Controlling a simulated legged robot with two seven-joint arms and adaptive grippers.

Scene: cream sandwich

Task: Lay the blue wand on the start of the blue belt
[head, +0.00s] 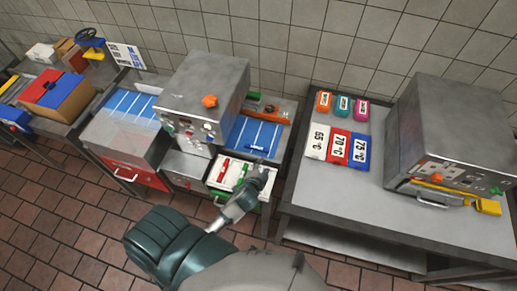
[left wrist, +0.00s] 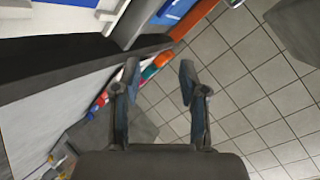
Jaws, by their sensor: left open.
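My left gripper (head: 258,178) hangs over the right side of a white tray (head: 214,183) at the front of the middle bench. In the left wrist view it is open (left wrist: 160,76), with nothing between its fingers. A small dark blue bar, seemingly the blue wand (head: 257,148), lies across the near end of the right-hand blue belt (head: 240,131), just behind the gripper and apart from it. A red wand (head: 224,168) and green parts show in the tray, partly hidden by the gripper. My right gripper is out of view.
A grey machine (head: 205,90) with an orange knob stands between the right belt and another blue belt section (head: 130,104). Right of a gap, a table (head: 345,190) bears temperature cards (head: 340,147) and a second grey machine (head: 445,130).

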